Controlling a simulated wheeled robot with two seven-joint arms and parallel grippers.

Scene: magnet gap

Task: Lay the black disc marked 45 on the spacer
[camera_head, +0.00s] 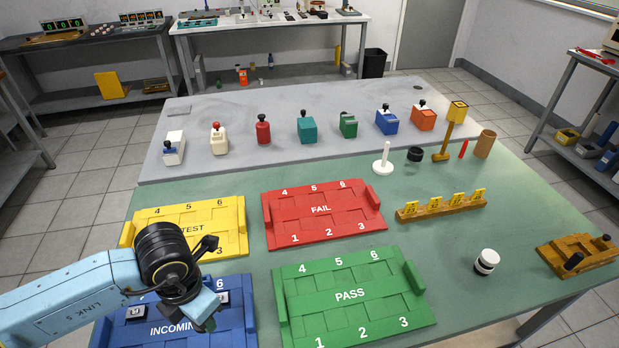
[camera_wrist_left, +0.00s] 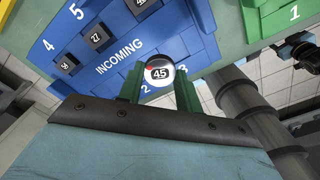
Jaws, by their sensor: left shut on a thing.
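The black disc marked 45 (camera_wrist_left: 159,73) has a pale round label with a red mark and sits between the green fingers of my left gripper (camera_wrist_left: 158,88). The gripper is shut on it over the numbered edge of the blue INCOMING tray (camera_wrist_left: 118,62), near 2 and 3. I cannot tell whether the disc is clear of the tray. In the head view my left gripper (camera_head: 208,312) hides it. A short white and black round stack (camera_head: 487,262) stands on the green table at right; I cannot tell for sure which part is the spacer.
Other black pieces (camera_wrist_left: 97,38) lie in the blue tray. The green PASS tray (camera_head: 350,295), red FAIL tray (camera_head: 321,210) and yellow TEST tray (camera_head: 228,215) are close by. A wooden rack (camera_head: 440,206) and wooden fixture (camera_head: 578,256) stand at right. Table around the stack is clear.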

